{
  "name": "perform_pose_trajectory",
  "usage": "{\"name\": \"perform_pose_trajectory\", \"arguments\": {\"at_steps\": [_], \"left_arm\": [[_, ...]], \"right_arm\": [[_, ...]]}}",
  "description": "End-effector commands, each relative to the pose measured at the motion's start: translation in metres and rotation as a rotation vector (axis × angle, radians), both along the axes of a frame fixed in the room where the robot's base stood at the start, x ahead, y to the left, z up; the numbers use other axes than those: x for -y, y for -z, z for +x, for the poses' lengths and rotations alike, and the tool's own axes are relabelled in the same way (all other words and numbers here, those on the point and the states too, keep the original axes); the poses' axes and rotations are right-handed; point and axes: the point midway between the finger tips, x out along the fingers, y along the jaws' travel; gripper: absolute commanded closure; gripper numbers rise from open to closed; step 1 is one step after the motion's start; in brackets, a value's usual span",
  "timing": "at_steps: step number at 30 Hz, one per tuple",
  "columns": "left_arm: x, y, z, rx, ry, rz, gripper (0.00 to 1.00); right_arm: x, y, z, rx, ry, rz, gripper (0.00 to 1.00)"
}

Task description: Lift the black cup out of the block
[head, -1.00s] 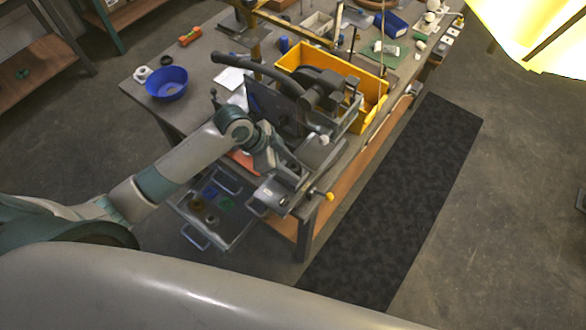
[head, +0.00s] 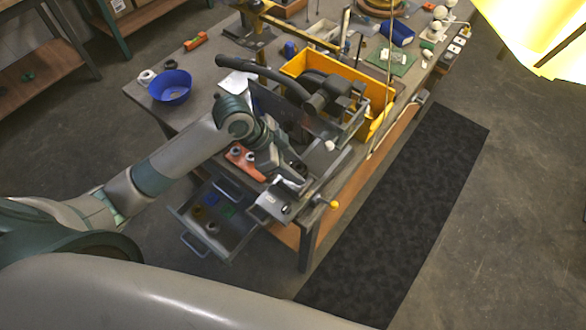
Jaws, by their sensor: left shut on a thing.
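The red-orange block (head: 243,163) lies on the near end of the bench, left of my left gripper. Small dark, light-rimmed round pieces show in its top. My left gripper (head: 284,174) is to the right of the block, above the metal fixture at the bench's front edge. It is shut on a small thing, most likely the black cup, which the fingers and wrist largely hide. I cannot make out a clear gap between it and the block. My right gripper is not in view.
A grey fixture with a yellow knob (head: 334,204) stands at the bench's front edge. An open drawer (head: 218,240) with small parts juts out below. A black-handled machine (head: 318,100) and a yellow bin (head: 379,122) stand behind. A blue bowl (head: 170,88) is at left.

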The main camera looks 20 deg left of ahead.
Motion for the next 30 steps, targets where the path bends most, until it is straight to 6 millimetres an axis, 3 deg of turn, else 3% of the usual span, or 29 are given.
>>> {"name": "perform_pose_trajectory", "arguments": {"at_steps": [15,21,30], "left_arm": [[0.04,-0.05,-0.074,0.006,0.002,-0.002,0.82],[0.048,-0.061,-0.088,0.002,0.0,0.0,0.82],[0.049,-0.063,-0.092,0.001,-0.002,0.001,0.82]], "right_arm": [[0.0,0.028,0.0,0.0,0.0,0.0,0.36],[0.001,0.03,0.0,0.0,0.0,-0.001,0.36],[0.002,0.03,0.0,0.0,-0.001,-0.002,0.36]]}}
